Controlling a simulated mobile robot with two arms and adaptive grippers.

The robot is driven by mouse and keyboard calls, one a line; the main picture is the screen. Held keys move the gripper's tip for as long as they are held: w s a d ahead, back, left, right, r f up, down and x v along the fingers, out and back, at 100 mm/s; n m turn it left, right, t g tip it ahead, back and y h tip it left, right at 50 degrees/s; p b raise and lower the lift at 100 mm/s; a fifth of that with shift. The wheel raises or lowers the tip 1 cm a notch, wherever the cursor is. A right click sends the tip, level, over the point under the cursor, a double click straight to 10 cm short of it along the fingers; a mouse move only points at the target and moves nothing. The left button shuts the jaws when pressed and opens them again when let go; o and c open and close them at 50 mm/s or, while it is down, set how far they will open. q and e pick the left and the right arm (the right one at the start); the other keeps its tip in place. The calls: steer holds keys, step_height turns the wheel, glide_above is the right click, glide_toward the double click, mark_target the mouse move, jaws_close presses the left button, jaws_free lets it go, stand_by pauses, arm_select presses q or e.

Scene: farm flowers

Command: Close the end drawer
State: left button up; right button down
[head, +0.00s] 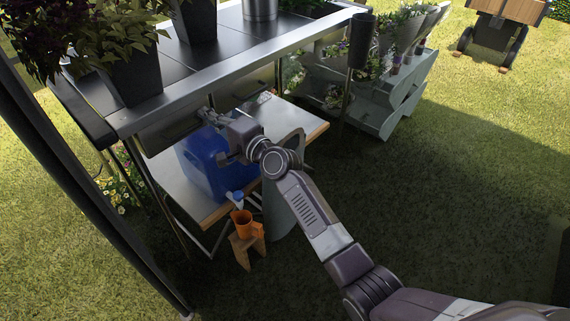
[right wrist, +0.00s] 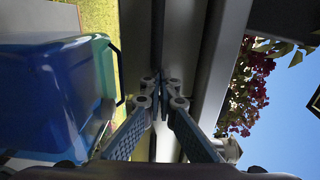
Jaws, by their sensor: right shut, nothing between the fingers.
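The table's end drawer (head: 165,132) is a dark grey front under the left end of the metal tabletop (head: 240,56). I cannot tell how far it stands out from the table. My right gripper (head: 207,116) is at the right end of this drawer front, just below the tabletop's front rim. In the right wrist view the right gripper (right wrist: 161,78) has its fingertips together and empty, close to a grey panel edge. I cannot tell whether they touch it. My left gripper is not in view.
A watering can (head: 281,208) and a small wooden stool with an orange cup (head: 241,222) stand in front. Potted plants (head: 135,80) stand on the tabletop.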

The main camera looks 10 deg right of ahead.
steer(key=shift+r, duration=0.4)
